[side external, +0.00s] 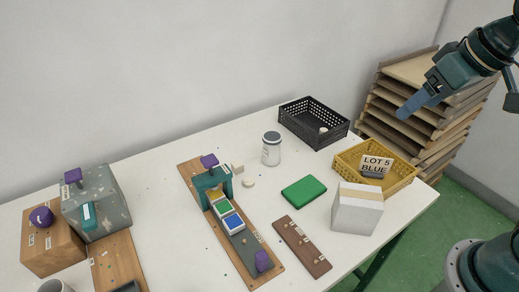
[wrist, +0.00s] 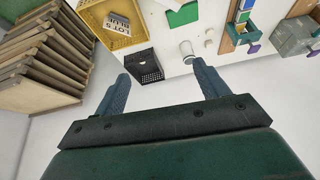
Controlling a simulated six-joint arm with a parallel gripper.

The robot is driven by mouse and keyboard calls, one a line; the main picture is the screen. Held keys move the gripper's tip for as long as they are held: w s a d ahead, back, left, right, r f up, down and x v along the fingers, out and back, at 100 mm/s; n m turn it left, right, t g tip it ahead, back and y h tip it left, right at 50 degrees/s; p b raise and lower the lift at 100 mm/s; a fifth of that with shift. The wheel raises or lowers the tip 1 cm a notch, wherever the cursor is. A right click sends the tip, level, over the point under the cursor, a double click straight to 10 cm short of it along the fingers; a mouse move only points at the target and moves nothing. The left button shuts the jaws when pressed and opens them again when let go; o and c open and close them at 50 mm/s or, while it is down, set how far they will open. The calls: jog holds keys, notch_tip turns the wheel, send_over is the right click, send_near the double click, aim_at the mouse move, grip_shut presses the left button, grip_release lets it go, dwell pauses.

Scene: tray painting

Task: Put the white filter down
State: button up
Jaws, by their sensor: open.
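My gripper (side external: 412,104) is raised at the upper right of the side view, high above the table and away from everything on it. In the wrist view its two fingers (wrist: 161,72) are spread apart with nothing between them. I cannot pick out a white filter for certain. On the wooden slide board (side external: 264,268), a green square (side external: 223,207) and a blue square (side external: 233,222) with pale frames lie in a row below a teal arch (side external: 201,186). A yellowish piece shows partly under the arch.
A black basket (side external: 290,121) holding a small pale piece, a yellow basket (side external: 401,187) with a "LOT 5 BLUE" card, a white jar (side external: 271,152), a green block (side external: 303,192) and a white box (side external: 353,212) stand on the table. A tray stack (side external: 398,135) stands beyond its right edge.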

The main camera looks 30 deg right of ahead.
jog(key=s+f, duration=0.1)
jog(key=s, duration=0.7)
jog(key=shift+d+f+n, duration=0.25)
jog(key=shift+d+n, duration=0.05)
dwell(0.8)
